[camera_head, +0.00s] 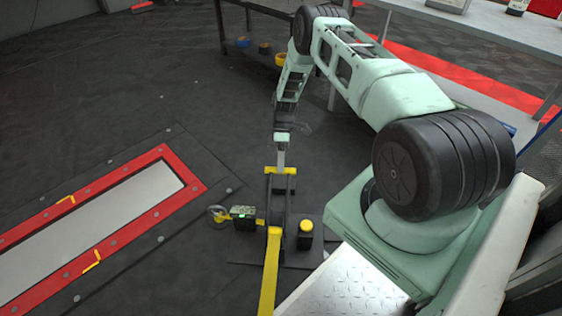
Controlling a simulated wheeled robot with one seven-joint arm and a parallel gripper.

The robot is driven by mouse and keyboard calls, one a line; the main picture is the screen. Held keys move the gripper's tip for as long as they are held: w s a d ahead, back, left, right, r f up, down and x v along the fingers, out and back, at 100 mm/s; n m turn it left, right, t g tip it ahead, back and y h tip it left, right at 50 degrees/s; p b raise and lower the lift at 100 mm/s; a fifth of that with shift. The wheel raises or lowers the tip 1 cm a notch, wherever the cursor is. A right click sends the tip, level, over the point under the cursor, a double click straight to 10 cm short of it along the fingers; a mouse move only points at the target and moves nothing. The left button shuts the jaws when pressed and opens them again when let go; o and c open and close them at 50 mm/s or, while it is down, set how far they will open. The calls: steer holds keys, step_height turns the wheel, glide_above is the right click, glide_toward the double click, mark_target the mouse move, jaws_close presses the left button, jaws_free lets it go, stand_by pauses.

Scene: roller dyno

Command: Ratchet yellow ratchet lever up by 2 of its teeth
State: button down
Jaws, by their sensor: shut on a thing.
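The fixture with the yellow ratchet lever stands on the dark floor at the lower centre. A yellow crosspiece (280,171) lies at its far end, and a long yellow bar (270,270) runs towards the bottom edge. I cannot tell for sure which yellow part is the lever. My gripper (281,161) hangs down from above and is shut at the yellow crosspiece. The fingertips are small, so the exact grip is hard to see.
A small dark box with a green display (243,213) stands left of the fixture, and a yellow-topped black post (306,228) stands right. A red-framed metal plate (115,222) is set in the floor at left. A grey-topped bench (490,28) stands at upper right.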

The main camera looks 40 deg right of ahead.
steer(key=shift+w+d+f, duration=0.1)
steer(key=shift+d+f, duration=0.1)
steer(key=shift+f, duration=0.25)
steer(key=c, duration=1.3)
jaws_free()
steer(key=shift+f, duration=0.1)
steer(key=shift+o, duration=0.2)
steer(key=shift+r, duration=0.2)
steer(key=p+v, duration=0.4)
steer(key=v, duration=1.3)
steer(key=shift+w+r, duration=0.1)
steer(key=shift+r, duration=0.05)
